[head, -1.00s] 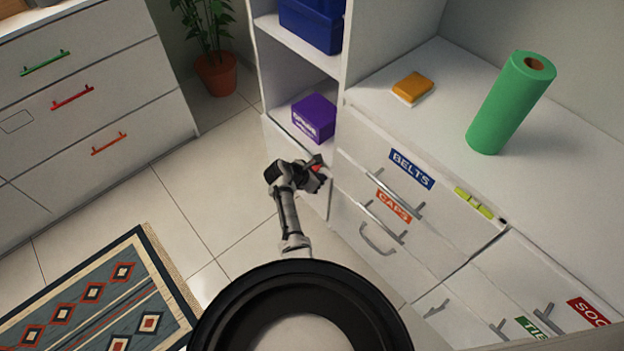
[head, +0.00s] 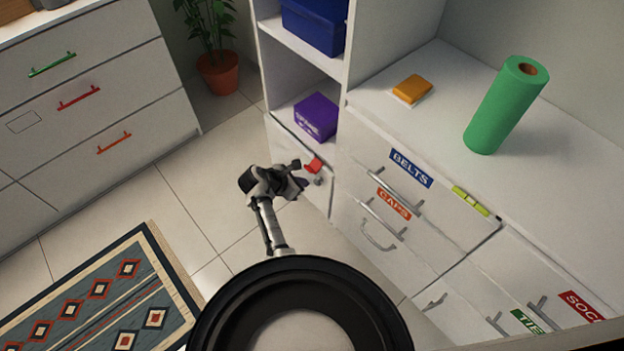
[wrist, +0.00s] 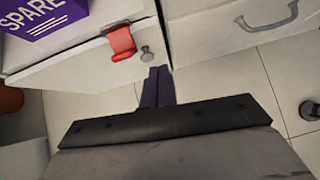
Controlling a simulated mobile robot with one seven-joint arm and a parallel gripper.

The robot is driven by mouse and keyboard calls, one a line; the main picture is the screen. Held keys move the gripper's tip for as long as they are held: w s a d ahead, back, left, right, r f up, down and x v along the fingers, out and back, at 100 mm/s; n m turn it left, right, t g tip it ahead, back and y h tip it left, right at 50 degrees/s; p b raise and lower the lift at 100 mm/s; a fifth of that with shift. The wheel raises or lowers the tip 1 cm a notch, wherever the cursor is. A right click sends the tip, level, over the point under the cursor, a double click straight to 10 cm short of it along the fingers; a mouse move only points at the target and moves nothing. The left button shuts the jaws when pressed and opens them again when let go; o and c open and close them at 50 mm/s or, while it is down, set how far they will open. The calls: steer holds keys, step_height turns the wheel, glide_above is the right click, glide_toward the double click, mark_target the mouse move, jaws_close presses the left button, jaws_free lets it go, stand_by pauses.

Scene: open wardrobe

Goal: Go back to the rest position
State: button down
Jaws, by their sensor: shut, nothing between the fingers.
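My gripper (head: 303,183) is in front of the wardrobe's lower left part in the head view, over the floor. In the wrist view its dark fingers (wrist: 157,88) are shut together with nothing between them. Ahead of them is a white door or drawer front (wrist: 85,75) with a red hook-like piece (wrist: 121,42) at its top edge and a small round grey knob (wrist: 148,53). The red piece also shows in the head view (head: 313,166). The fingertips look close below the knob; the exact gap cannot be told.
A purple box (head: 316,116) sits on the shelf above the red piece. Drawers labelled BELTS (head: 411,168) and CAPS (head: 393,204) are to the right. A green roll (head: 504,105) stands on the top. A rug (head: 110,295) lies left; tiled floor between is clear.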

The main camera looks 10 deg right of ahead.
steer(key=shift+v, duration=1.35)
